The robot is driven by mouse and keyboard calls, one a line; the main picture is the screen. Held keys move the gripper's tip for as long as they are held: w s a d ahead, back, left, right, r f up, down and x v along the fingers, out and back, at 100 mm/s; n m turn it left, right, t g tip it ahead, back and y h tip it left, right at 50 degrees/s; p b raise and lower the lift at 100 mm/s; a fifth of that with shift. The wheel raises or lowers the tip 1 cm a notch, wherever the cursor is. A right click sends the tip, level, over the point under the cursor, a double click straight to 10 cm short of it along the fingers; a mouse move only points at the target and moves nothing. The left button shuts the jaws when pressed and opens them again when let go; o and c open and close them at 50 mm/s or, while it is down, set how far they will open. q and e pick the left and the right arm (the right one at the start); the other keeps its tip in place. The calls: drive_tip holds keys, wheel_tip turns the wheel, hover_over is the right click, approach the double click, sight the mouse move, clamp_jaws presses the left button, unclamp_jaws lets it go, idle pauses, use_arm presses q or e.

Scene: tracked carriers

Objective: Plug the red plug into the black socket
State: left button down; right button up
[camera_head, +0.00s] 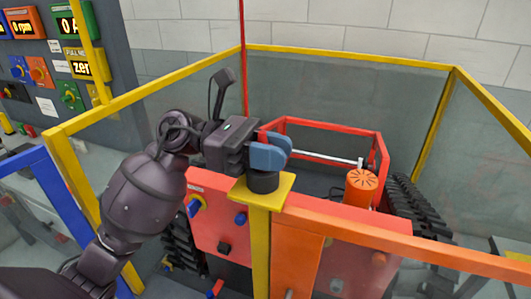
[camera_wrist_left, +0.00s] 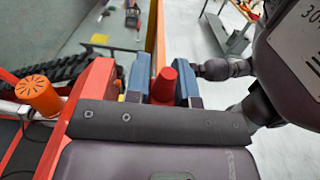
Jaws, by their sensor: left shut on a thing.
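The red plug (camera_wrist_left: 165,84) shows in the left wrist view between the two blue fingers of my left gripper (camera_head: 269,153), which is shut on it. In the head view only a small bit of red shows at the fingers; the rest of the plug is hidden. The black socket (camera_head: 262,183) is a short round cylinder on a yellow plate (camera_head: 283,190) atop a yellow post. The fingers are directly over the socket. I cannot tell whether the plug touches it or sits in it. My right gripper is not in view.
A tracked carrier with a red-orange body (camera_head: 215,225) and black tracks stands inside a yellow-framed glass enclosure (camera_head: 350,58). An orange cylinder (camera_head: 361,186) rises from it, right of the socket. A control panel (camera_head: 70,60) with displays stands at the left.

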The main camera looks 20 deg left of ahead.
use_arm(q)
drive_tip(key=shift+r, duration=0.25)
wheel_tip(320, 180, up, 20)
drive_tip(key=shift+f+b, duration=0.25)
drive_tip(key=shift+b, duration=0.2)
